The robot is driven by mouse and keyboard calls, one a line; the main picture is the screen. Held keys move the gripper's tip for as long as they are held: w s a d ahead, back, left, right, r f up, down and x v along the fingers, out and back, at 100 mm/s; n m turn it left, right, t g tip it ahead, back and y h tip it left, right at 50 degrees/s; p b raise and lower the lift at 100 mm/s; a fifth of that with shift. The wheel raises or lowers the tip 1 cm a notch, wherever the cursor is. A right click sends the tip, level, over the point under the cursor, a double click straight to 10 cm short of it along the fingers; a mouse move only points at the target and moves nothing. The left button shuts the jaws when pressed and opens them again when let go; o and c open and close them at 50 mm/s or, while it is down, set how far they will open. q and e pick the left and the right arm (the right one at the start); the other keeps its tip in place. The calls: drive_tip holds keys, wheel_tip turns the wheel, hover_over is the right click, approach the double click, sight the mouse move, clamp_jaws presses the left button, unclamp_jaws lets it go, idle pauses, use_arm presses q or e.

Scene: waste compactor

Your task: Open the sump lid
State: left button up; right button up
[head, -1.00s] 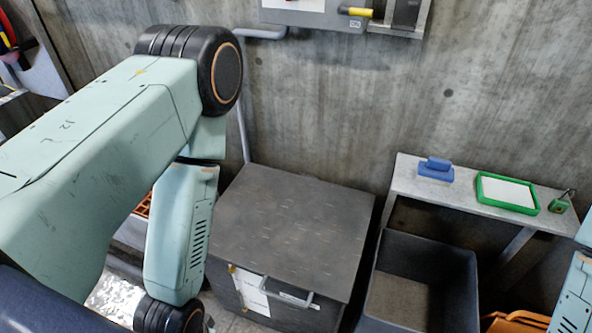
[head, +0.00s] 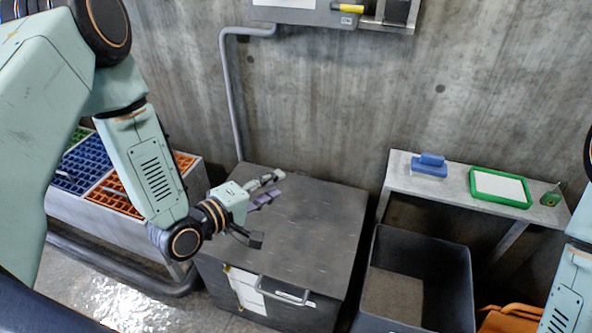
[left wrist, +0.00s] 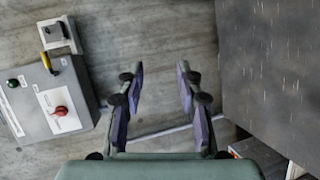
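The sump lid (head: 315,225) is a dark grey, scuffed flat plate closed on a dark box by the concrete wall. A grey bar handle (head: 286,292) is at its front edge, with papers beside it on the front face. My left gripper (head: 279,184) is over the lid's back left part, pointing right, away from the handle; I cannot tell its height. In the left wrist view its two fingers (left wrist: 161,72) are apart with nothing between them. A dark scuffed surface, apparently the lid (left wrist: 270,75), fills the right of that view. My right gripper is not in view.
An open dark bin (head: 421,250) stands right of the box. A shelf (head: 396,180) holds a blue block (head: 430,165) and a green-framed tray (head: 500,187). Colored crates (head: 90,170) are at left. A wall panel with a red knob (left wrist: 61,110) shows in the wrist view.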

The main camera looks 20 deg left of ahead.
use_arm(q)
drive_tip(key=w+d+n+b, duration=0.1)
drive_tip(key=w+d, duration=0.2)
drive_tip(key=w, duration=0.4)
drive_tip(key=shift+d+f+n, duration=0.15)
drive_tip(key=shift+f+n, duration=0.2)
drive_tip(key=shift+n, duration=0.05)
drive_tip(key=shift+c, duration=0.5)
clamp_jaws()
idle(0.3)
drive_tip(key=shift+o, duration=0.5)
unclamp_jaws()
